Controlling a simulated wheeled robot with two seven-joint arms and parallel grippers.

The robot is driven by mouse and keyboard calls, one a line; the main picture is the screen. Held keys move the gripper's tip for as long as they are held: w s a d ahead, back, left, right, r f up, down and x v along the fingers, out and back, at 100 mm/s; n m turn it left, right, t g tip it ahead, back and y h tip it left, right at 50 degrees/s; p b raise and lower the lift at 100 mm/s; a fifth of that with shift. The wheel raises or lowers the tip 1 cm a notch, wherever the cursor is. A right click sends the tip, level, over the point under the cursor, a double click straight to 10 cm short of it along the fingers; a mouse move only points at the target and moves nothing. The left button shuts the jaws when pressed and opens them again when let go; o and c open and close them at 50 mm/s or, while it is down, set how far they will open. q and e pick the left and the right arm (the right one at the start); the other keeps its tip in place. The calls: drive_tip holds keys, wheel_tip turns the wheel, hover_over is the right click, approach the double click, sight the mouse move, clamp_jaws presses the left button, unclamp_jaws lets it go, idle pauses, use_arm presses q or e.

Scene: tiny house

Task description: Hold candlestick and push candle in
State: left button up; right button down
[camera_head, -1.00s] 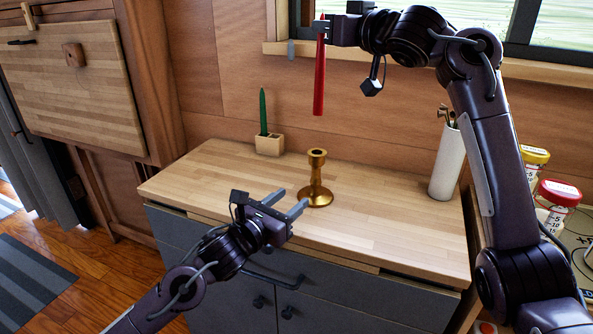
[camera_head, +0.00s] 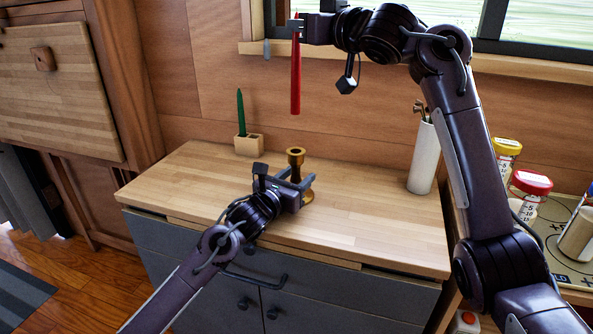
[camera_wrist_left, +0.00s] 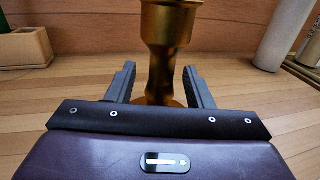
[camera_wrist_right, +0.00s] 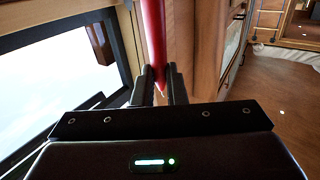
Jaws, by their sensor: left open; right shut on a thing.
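The brass candlestick (camera_head: 296,158) stands upright on the wooden counter (camera_head: 360,225). My left gripper (camera_head: 294,178) is open with its fingers on both sides of the candlestick's stem. The left wrist view shows the stem (camera_wrist_left: 162,65) between the two fingers (camera_wrist_left: 160,82), with a gap on each side. My right gripper (camera_head: 297,28) is shut on the red candle (camera_head: 296,80) and holds it upright, high above the counter near the window. The candle also shows in the right wrist view (camera_wrist_right: 154,40), between the fingers. The candle's lower end is above the candlestick's cup, clear of it.
A small wooden block holder (camera_head: 249,145) with a green candle (camera_head: 240,112) stands at the back of the counter. A white cylinder (camera_head: 423,158) with metal items stands at the right. Bottles with yellow (camera_head: 507,147) and red (camera_head: 532,182) lids are further right. The counter's front right is clear.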

sight(299, 66)
use_arm(q)
clamp_jaws()
idle(0.4)
use_arm(e)
drive_tip(key=f+n+g+y, duration=0.2)
drive_tip(key=n+g+y, duration=0.1)
drive_tip(key=shift+w+a+f, duration=0.15)
drive_tip(key=shift+a+f, duration=0.1)
drive_tip(key=shift+a, duration=0.1)
drive_tip(key=shift+d+f+n+g+y, duration=0.5)
drive_tip(key=shift+f+g, duration=0.2)
drive_tip(key=shift+f, duration=1.9)
